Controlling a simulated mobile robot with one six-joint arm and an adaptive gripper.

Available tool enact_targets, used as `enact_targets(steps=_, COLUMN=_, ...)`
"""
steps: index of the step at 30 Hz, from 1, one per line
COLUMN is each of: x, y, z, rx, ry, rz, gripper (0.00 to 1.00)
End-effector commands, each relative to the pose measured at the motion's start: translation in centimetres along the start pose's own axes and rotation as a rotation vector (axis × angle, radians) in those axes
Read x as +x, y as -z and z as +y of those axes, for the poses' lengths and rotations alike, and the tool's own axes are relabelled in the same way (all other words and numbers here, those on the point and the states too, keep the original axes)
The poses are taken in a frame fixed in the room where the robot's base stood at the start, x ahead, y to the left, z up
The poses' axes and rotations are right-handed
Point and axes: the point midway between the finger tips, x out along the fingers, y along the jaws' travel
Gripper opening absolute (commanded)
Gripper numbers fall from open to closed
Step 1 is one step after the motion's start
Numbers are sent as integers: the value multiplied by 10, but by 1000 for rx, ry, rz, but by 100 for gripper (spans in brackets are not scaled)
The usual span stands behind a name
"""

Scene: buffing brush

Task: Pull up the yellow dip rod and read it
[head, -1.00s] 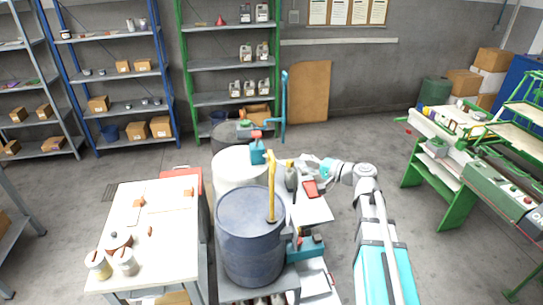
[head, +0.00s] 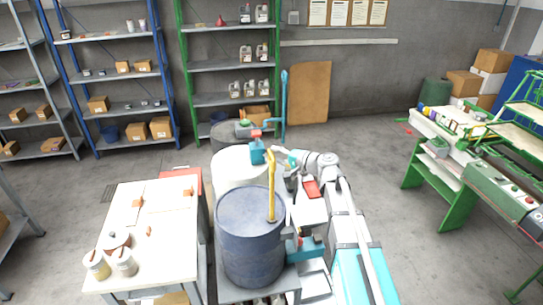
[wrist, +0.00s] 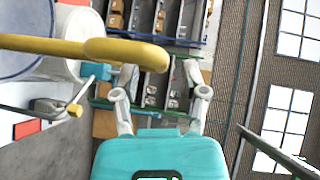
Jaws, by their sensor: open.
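The yellow dip rod (head: 271,190) stands upright in the blue drum (head: 249,240), its lower part hidden inside. In the wrist view the bent top of the yellow rod (wrist: 125,50) reaches in from the left, its end lying across the space between the fingers in the picture. My gripper (head: 281,152) is beside the rod's top in the head view. In the wrist view my gripper (wrist: 162,78) has its two fingers spread wide. I cannot tell whether the rod is between the fingers or just in front of them. No scale can be read on the rod.
A white-topped table (head: 160,235) with jars is at left. A red item (head: 311,188) lies near my arm. The floor at right is clear up to a green-framed machine (head: 455,195).

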Motion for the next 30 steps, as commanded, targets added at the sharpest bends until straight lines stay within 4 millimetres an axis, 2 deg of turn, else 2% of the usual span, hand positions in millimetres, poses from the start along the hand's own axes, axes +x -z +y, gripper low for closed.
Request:
enact_targets(steps=3, x=13, y=1, z=1, rx=0, ry=0, rz=-1, gripper=57)
enact_targets(steps=7, x=21, y=0, z=0, rx=0, ry=0, rz=0, gripper=57)
enact_targets(steps=19, x=24, y=0, z=0, rx=0, ry=0, rz=0, gripper=57)
enact_targets(steps=28, x=24, y=0, z=0, rx=0, ry=0, rz=0, gripper=1)
enact_targets(steps=30, x=24, y=0, z=0, rx=0, ry=0, rz=0, gripper=0)
